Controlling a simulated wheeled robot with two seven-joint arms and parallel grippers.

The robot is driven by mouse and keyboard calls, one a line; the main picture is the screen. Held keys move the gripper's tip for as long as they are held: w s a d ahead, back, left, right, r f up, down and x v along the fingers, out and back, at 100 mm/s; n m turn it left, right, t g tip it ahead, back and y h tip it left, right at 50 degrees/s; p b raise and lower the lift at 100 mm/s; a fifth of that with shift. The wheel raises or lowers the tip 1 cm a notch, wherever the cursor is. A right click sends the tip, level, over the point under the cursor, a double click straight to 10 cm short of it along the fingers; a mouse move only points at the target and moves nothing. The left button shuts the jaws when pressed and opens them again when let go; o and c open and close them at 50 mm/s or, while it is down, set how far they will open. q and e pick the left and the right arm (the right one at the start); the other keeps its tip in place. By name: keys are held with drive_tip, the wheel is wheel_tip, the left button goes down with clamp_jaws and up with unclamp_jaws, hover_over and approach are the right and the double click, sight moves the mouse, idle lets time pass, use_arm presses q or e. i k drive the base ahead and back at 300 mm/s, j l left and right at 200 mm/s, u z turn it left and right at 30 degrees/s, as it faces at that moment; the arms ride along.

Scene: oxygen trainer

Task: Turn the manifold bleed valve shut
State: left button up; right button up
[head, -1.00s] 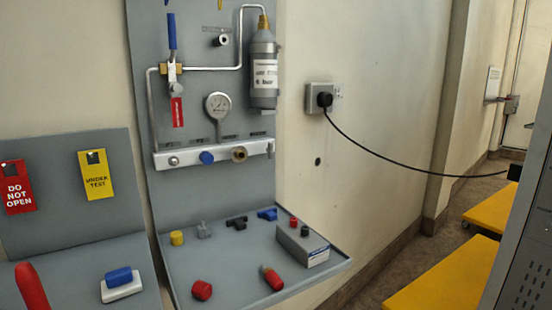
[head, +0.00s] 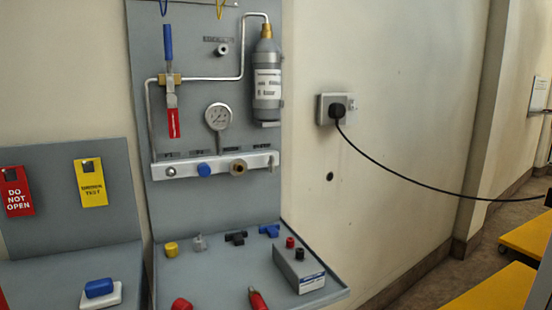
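The white manifold bar (head: 221,165) runs across the lower part of the grey upright panel (head: 190,25). It carries a silver port at its left end, a blue round knob (head: 204,170), a brass fitting (head: 238,168) and a small metal piece (head: 271,162) at its right end. The labels above them are too small to read, so I cannot tell which is the bleed valve. A pressure gauge (head: 217,116) stands above the bar. Neither gripper is in view.
The grey shelf (head: 220,270) below holds yellow, blue, black and red small parts and a grey box (head: 299,268). A grey cylinder (head: 267,85) hangs at the panel's right. A black cable (head: 430,190) runs right from a wall socket (head: 325,107). Yellow platforms (head: 500,290) stand right.

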sight(271, 163)
drive_tip(key=i+l+u, duration=0.1)
drive_tip(key=l+u, duration=0.35)
drive_tip(key=l, duration=0.65)
drive_tip(key=l+u, duration=0.4)
drive_tip(key=l, duration=0.7)
